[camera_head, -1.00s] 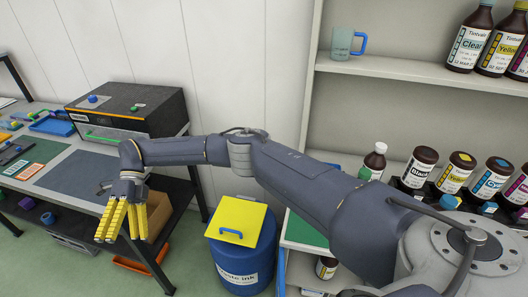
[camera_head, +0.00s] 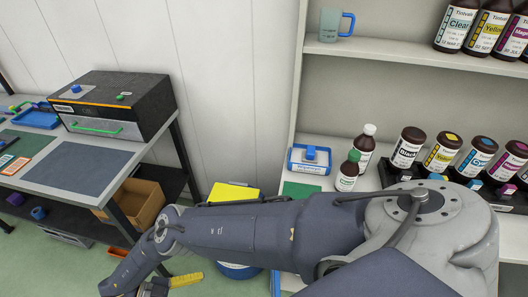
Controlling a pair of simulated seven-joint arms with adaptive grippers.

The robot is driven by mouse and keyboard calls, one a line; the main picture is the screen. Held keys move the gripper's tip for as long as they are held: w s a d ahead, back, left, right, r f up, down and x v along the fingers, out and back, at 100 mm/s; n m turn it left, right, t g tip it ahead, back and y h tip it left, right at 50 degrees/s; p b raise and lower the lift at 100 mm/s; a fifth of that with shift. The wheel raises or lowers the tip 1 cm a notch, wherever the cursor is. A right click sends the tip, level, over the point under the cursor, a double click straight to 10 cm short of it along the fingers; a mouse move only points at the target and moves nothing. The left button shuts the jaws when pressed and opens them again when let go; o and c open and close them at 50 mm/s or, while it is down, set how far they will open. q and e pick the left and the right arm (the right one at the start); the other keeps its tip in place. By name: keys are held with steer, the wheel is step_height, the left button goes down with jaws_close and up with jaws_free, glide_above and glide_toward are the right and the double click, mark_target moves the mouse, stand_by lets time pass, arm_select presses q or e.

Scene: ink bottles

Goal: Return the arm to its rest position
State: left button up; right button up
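My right arm comes in from the lower right and reaches left across the bottom of the view. My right gripper (camera_head: 184,281) is at the bottom edge, left of centre, with yellow fingers partly showing. Most of it is cut off by the frame edge or hidden by the wrist, so I cannot tell whether it is open or shut. No object shows in it. My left gripper is not in view.
A table (camera_head: 160,160) with a black machine (camera_head: 125,105) stands left. A bin with a yellow lid (camera_head: 232,192) is partly behind my arm.

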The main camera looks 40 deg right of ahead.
steer(key=x, duration=0.9)
steer(key=shift+d, duration=0.1)
stand_by(1.1)
